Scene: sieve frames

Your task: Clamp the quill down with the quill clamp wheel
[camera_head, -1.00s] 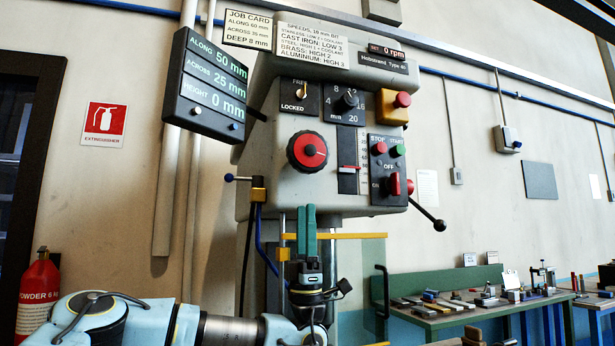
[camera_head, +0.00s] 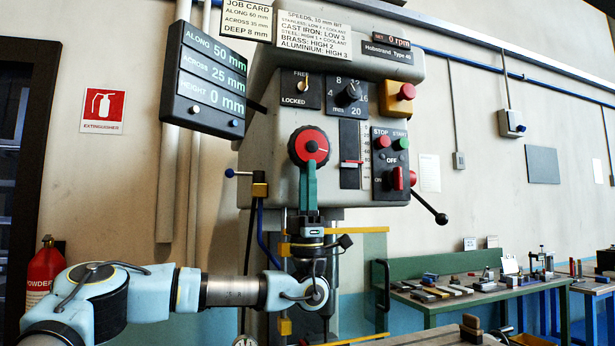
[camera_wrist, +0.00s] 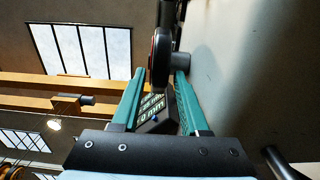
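The red-faced black wheel (camera_head: 308,143) sits on the front of the grey drill head. I take it to be the quill clamp wheel. Above it is a FREE/LOCKED plate (camera_head: 294,89) with its small pointer towards FREE. My gripper (camera_head: 308,167) points up from below, its green fingers at the wheel's lower part. In the wrist view the wheel (camera_wrist: 159,58) shows edge-on between the two fingertips (camera_wrist: 161,72). The fingers stand apart, with a narrow gap on the left; contact on the right cannot be told. The fingers hide the wheel's lower face.
A display box (camera_head: 208,81) reading height 0 mm hangs left of the head. Stop and start buttons (camera_head: 390,142) and a ball-ended lever (camera_head: 431,210) are to the right. A yellow-framed clear guard (camera_head: 362,262) hangs below. A workbench (camera_head: 468,300) with tools stands at right.

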